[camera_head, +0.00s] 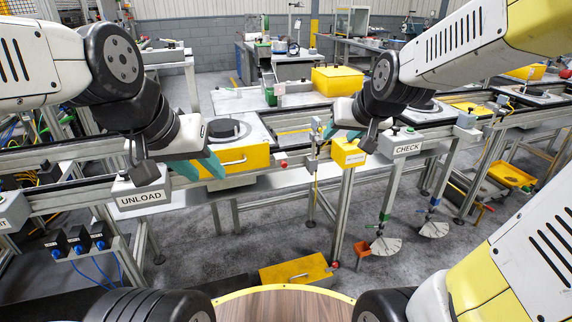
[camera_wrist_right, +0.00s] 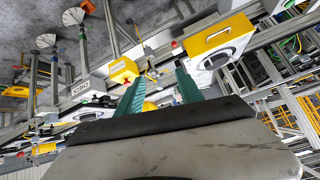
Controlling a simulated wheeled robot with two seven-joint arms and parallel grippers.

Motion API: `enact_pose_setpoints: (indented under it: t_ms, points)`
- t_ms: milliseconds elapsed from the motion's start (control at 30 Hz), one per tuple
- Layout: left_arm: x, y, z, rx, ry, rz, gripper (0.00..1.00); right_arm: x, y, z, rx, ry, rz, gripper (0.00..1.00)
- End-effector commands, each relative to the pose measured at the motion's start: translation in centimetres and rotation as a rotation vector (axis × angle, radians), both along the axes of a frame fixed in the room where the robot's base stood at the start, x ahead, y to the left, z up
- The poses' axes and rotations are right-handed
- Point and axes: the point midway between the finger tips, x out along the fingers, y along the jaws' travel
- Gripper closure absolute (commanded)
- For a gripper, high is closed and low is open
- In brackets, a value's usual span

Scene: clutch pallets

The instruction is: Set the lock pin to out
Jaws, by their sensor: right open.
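I cannot make out the lock pin with certainty. A small grey upright fitting (camera_head: 315,137) stands on the front rail, left of a yellow box (camera_head: 348,153); whether it carries the pin is too small to tell. The yellow box also shows in the right wrist view (camera_wrist_right: 123,70). My right gripper (camera_head: 341,132) has its teal fingers apart and empty, near the fitting and the box in the head view. Its fingers also show in the right wrist view (camera_wrist_right: 158,92). My left gripper (camera_head: 197,166) has its teal fingers apart in front of a yellow-fronted pallet (camera_head: 235,162).
The UNLOAD sign (camera_head: 139,199) is at the left on the rail, the CHECK sign (camera_head: 408,149) at the right. A yellow case (camera_head: 297,272) lies on the floor in front.

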Motion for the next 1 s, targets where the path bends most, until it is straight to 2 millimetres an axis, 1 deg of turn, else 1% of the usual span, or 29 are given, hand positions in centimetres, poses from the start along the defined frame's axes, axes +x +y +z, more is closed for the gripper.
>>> enact_pose_setpoints:
  t_ms: [33, 167, 267, 367, 400, 467, 500, 567, 600, 667, 700, 767, 800, 867, 900, 1000]
  points:
    - [0.0, 0.0, 0.0, 0.000, 0.000, 0.000, 0.64, 1.2, 0.1, -0.5, -0.001, -0.011, -0.001, 0.56]
    - [0.0, 0.0, 0.0, 0.000, 0.000, 0.000, 0.64, 4.5, 0.5, -1.5, -0.004, -0.061, -0.004, 0.56]
    - [0.0, 0.0, 0.0, 0.000, 0.000, 0.000, 0.64, 7.6, 0.9, -2.7, -0.008, -0.110, -0.006, 0.56]
    - [0.0, 0.0, 0.0, 0.000, 0.000, 0.000, 0.64, 11.4, 1.5, -4.7, -0.013, -0.175, -0.007, 0.56]
    - [0.0, 0.0, 0.0, 0.000, 0.000, 0.000, 0.64, 12.9, 1.9, -5.7, -0.015, -0.205, -0.005, 0.56]
    - [0.0, 0.0, 0.0, 0.000, 0.000, 0.000, 0.64, 15.1, 2.4, -7.2, -0.020, -0.254, -0.001, 0.56]
    - [0.0, 0.0, 0.0, 0.000, 0.000, 0.000, 0.64, 16.4, 2.8, -8.2, -0.021, -0.286, 0.002, 0.56]
    - [0.0, 0.0, 0.0, 0.000, 0.000, 0.000, 0.64, 18.2, 3.4, -9.9, -0.024, -0.335, 0.008, 0.56]
    - [0.0, 0.0, 0.0, 0.000, 0.000, 0.000, 0.64, 19.2, 3.8, -11.1, -0.025, -0.366, 0.013, 0.56]
    - [0.0, 0.0, 0.0, 0.000, 0.000, 0.000, 0.64, 20.5, 4.5, -13.0, -0.026, -0.415, 0.023, 0.56]
    - [0.0, 0.0, 0.0, 0.000, 0.000, 0.000, 0.64, 21.2, 5.0, -14.3, -0.026, -0.447, 0.031, 0.56]
    - [0.0, 0.0, 0.0, 0.000, 0.000, 0.000, 0.64, 22.0, 5.7, -16.2, -0.026, -0.496, 0.044, 0.56]
    - [0.0, 0.0, 0.0, 0.000, 0.000, 0.000, 0.64, 22.3, 6.2, -17.6, -0.023, -0.528, 0.053, 0.56]
    - [0.0, 0.0, 0.0, 0.000, 0.000, 0.000, 0.64, 22.6, 7.0, -19.6, -0.018, -0.576, 0.069, 0.56]
    - [0.0, 0.0, 0.0, 0.000, 0.000, 0.000, 0.64, 22.6, 7.5, -20.9, -0.015, -0.607, 0.080, 0.56]
    - [0.0, 0.0, 0.0, 0.000, 0.000, 0.000, 0.64, 22.2, 8.6, -23.8, -0.002, -0.677, 0.107, 0.56]
